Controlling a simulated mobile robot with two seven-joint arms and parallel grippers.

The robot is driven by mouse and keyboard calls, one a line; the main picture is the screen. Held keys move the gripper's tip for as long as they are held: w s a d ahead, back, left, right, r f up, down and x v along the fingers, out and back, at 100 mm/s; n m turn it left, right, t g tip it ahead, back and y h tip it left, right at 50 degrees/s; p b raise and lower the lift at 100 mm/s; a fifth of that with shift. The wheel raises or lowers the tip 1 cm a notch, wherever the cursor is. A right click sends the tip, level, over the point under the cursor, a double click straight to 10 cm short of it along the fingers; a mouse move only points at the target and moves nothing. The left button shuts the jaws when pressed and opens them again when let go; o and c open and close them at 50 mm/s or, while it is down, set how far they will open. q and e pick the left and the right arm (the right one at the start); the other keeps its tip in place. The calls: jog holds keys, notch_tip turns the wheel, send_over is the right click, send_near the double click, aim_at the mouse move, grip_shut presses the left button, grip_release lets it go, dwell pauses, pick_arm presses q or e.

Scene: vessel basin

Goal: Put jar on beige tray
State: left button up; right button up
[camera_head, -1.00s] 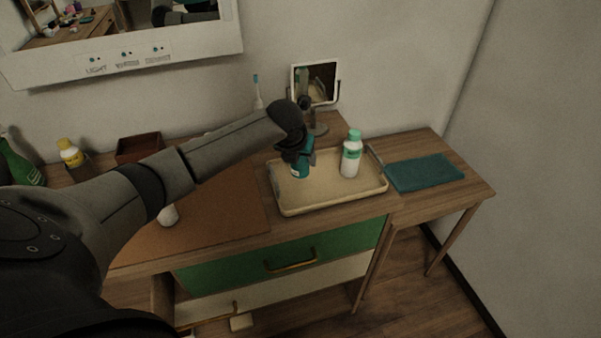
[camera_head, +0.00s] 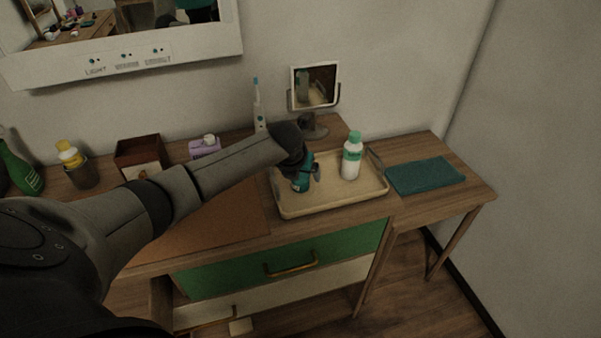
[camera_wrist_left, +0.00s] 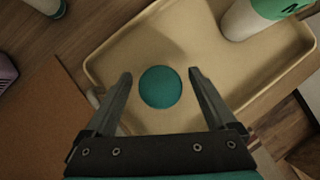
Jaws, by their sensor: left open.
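The jar, seen from above as a round teal lid in the left wrist view (camera_wrist_left: 160,87), is on the beige tray (camera_wrist_left: 115,55). In the head view the teal jar (camera_head: 300,186) shows only partly below my left gripper (camera_head: 308,176), toward the tray's left side. The same tray shows in the head view (camera_head: 325,203). My left gripper is open, with one finger on each side of the lid in the left wrist view (camera_wrist_left: 160,75) and gaps on both sides. The jar's body is mostly hidden. My right gripper is not in view.
A white bottle with a green cap (camera_head: 351,158) stands on the tray's right part. A mirror (camera_head: 314,88) and an electric toothbrush (camera_head: 258,108) stand behind. A folded teal towel (camera_head: 425,175) lies right of the tray. A purple bottle (camera_head: 204,148) stands back left.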

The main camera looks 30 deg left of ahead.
pick_arm(q)
jog(key=shift+s+r, duration=0.25)
jog(key=shift+r, duration=0.3)
jog(key=p+v, duration=0.3)
jog(key=v, duration=0.7)
jog(key=shift+s+r, duration=0.2)
jog(key=shift+r, duration=0.1)
jog(key=shift+d, duration=0.2)
